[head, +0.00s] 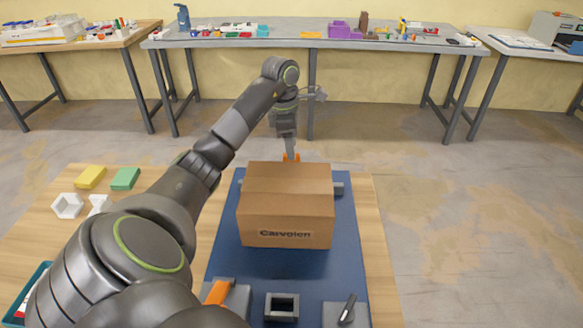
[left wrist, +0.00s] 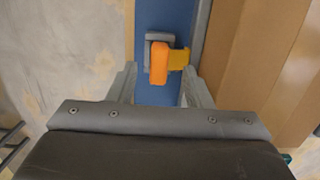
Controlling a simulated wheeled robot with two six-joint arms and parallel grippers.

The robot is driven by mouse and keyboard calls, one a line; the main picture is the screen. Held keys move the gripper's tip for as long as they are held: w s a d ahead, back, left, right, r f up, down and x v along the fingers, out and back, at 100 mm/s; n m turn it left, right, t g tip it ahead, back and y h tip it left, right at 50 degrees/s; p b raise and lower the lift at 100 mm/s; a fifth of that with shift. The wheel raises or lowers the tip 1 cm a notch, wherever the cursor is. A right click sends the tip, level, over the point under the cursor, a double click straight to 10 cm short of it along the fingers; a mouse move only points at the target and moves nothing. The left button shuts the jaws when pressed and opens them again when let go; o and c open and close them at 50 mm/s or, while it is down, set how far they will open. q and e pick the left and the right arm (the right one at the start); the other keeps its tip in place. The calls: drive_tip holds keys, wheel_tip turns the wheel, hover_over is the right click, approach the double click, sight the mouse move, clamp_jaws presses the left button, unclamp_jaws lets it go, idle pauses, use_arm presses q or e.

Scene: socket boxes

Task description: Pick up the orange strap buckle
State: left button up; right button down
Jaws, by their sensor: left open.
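My left gripper (head: 288,140) points down just behind the far side of the cardboard box (head: 286,220). An orange piece, apparently the strap buckle (head: 297,158), shows at its fingertips, partly hidden by the gripper and box. In the left wrist view, the orange buckle (left wrist: 158,64) with a yellow part sits by a grey fitting on the blue mat (left wrist: 160,15), close to the box side. It lies between and slightly beyond the open fingers of my left gripper (left wrist: 161,75), which hold nothing. My right gripper is not in view.
Another orange piece (head: 217,291) lies at the mat's front left, near a grey square frame (head: 282,307) and a plate with a black lever (head: 347,309). Yellow (head: 90,177) and green blocks (head: 125,179) lie left on the wooden table. Cluttered benches stand behind.

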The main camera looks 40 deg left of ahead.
use_arm(q)
drive_tip(key=shift+f+b, duration=0.35)
drive_tip(key=shift+f, duration=0.55)
drive_tip(key=shift+f+p, duration=0.4)
drive_tip(key=shift+f, duration=1.15)
drive_tip(key=shift+w, duration=0.1)
clamp_jaws()
drive_tip(key=shift+r, duration=0.1)
